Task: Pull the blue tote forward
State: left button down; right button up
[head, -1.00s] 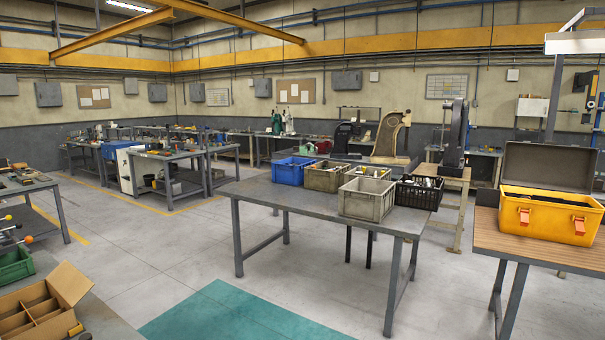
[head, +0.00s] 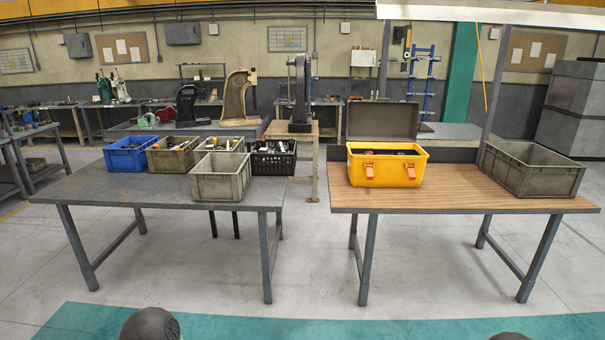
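The blue tote (head: 127,158) stands on the grey metal table (head: 110,189), at the left end of a row of totes near its back edge. It is open-topped and its contents are mostly hidden by its walls. Its right side is close beside an olive-beige tote (head: 173,158); I cannot tell whether they touch. Neither of my grippers shows in the head view. Only two dark rounded parts, probably mine, show at the bottom edge, well in front of the tables.
A grey tote (head: 220,182) stands near the table's front edge, with a black crate (head: 274,163) to its right. A wooden-topped table (head: 450,198) holds an open yellow toolbox (head: 386,169) and a grey bin (head: 531,173). The grey table's front left is clear.

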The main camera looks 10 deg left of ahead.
aim_at(116, 159)
jog(key=i+j+z, duration=0.45)
jog(key=z, duration=0.2)
jog(key=i+j+z, duration=0.4)
jog(key=j+z, duration=0.25)
jog(key=i+j+z, duration=0.1)
jog(key=j+z, duration=0.2)
jog(key=j, duration=0.15)
jog(key=j+z, duration=0.35)
jog(key=i+j, duration=0.05)
jog(key=j, duration=0.05)
